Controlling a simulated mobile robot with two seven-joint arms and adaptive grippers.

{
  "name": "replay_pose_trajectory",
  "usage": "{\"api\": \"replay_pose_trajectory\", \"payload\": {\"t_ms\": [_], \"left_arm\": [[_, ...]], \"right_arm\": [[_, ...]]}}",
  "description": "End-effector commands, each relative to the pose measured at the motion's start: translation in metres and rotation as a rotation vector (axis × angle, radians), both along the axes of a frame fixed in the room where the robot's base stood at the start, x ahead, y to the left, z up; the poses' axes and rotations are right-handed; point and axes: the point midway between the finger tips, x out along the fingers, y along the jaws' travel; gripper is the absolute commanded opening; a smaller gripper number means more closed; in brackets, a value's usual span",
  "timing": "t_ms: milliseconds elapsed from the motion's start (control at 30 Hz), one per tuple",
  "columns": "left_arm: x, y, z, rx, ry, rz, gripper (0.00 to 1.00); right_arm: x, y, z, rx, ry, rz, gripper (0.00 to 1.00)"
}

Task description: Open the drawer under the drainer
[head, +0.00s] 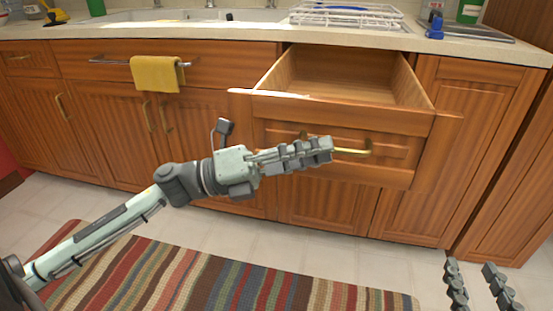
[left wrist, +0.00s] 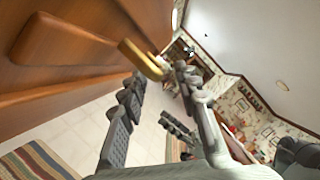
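The wooden drawer (head: 350,113) under the white drainer (head: 347,15) stands pulled out, and its empty inside shows. Its brass handle (head: 352,151) is on the front, partly hidden by my left gripper (head: 325,150). In the left wrist view, the handle (left wrist: 142,60) shows at the tips of my left gripper (left wrist: 160,78). The fingers there are spread apart, with the handle's end close to one fingertip. I cannot tell whether they touch. My right gripper (head: 482,285) is low at the right, fingers apart and empty, away from the drawer.
A yellow towel (head: 155,74) hangs on a bar left of the drawer. The counter (head: 480,48) runs above, with a sink (head: 190,15) and a blue object (head: 435,25). A striped rug (head: 220,280) lies on the tiled floor. Closed cabinet doors (head: 450,150) flank the drawer.

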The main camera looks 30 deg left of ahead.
Motion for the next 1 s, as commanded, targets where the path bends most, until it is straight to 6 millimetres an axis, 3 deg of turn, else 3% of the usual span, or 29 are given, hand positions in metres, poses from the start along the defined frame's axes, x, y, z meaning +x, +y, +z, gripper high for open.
{"api": "replay_pose_trajectory", "payload": {"t_ms": [200,433,1000], "left_arm": [[-0.027,0.039,-0.012,-0.002,0.006,0.004,0.32],[-0.046,0.067,-0.018,-0.001,0.003,0.002,0.32],[-0.051,0.073,-0.019,-0.001,0.001,0.000,0.32]], "right_arm": [[0.000,0.000,0.001,0.002,-0.003,0.000,0.39],[0.000,0.000,0.002,0.002,-0.004,0.000,0.39],[0.000,0.001,0.002,0.002,-0.004,0.001,0.39]]}}
